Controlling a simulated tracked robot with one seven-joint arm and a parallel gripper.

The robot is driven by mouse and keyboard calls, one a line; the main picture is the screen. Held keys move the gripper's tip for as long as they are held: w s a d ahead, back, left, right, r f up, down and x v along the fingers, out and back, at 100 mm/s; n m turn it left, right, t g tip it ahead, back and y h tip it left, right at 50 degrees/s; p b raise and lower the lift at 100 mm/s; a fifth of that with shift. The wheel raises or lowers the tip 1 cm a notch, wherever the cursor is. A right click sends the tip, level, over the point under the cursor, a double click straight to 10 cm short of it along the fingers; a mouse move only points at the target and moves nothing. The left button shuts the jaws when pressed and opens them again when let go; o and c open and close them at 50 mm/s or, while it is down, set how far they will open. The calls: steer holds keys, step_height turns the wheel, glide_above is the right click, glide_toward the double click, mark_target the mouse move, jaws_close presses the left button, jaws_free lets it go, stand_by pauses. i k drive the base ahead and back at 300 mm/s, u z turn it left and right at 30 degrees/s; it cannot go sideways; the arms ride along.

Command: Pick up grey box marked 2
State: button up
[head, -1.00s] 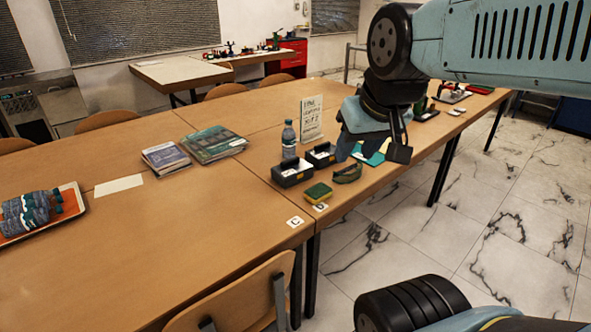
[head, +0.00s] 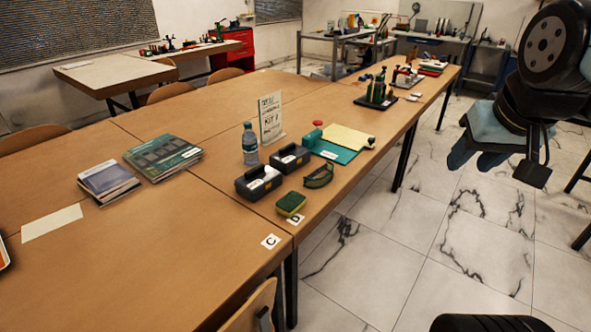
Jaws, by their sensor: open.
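Two dark grey boxes with pale tops stand on the wooden table, the nearer box (head: 258,184) and the farther box (head: 290,158). Their number markings are too small to read, so I cannot tell which is marked 2. My gripper (head: 497,163) is open and empty at the upper right, in the picture over the floor to the right of the table, well apart from both boxes.
A water bottle (head: 250,146) stands behind the boxes, beside an upright sign (head: 270,118). A sponge (head: 291,203) and green goggles (head: 319,176) lie near the table edge. Books (head: 163,156) lie to the left. Tools stand farther along the table.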

mark_target(256, 183)
steer(key=z, duration=1.3)
steer(key=i, duration=2.6)
steer(key=u, duration=3.7)
